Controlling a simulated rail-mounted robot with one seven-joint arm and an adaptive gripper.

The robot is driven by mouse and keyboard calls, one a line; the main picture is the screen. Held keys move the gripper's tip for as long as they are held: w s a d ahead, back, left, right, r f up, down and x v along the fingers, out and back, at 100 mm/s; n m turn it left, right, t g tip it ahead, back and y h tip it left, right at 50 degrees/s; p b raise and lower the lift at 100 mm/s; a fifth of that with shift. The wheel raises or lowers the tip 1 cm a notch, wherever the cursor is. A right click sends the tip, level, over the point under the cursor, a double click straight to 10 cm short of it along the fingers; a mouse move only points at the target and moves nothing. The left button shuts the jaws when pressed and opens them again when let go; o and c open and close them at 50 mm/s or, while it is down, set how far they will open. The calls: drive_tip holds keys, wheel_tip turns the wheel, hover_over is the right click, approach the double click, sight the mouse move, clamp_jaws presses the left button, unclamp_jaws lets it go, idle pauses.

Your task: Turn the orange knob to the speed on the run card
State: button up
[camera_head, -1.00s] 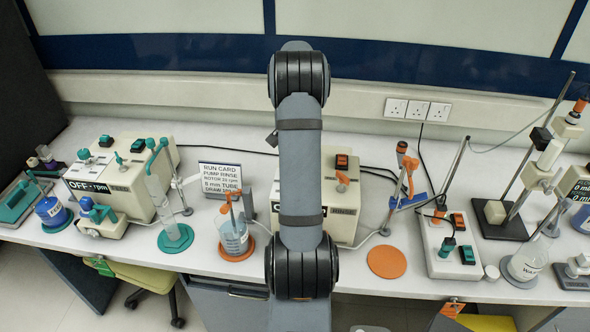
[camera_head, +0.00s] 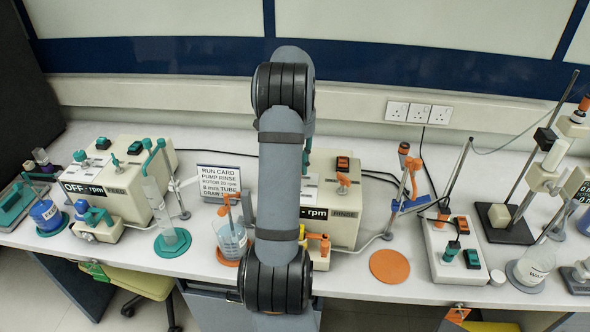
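The orange knob (camera_head: 343,181) stands on top of the cream pump box (camera_head: 343,230) at the middle of the bench, just right of my arm. The box's dark display (camera_head: 314,213) shows a dash and "rpm"; its left part is hidden by my arm. The white run card (camera_head: 218,182) stands left of my arm. It reads "RUN CARD PUMP RINSE" and has a rotor line in rpm, whose number is too small to read surely. My gripper is not visible; my arm links cover the space left of the knob.
An orange pump head (camera_head: 320,240) sits at the box's front. A beaker (camera_head: 231,238) stands left of my arm. A similar box with teal parts (camera_head: 120,185) is at left. Clamp stands (camera_head: 400,180) and a switch box (camera_head: 450,248) are at right. An orange mat (camera_head: 389,266) is bare.

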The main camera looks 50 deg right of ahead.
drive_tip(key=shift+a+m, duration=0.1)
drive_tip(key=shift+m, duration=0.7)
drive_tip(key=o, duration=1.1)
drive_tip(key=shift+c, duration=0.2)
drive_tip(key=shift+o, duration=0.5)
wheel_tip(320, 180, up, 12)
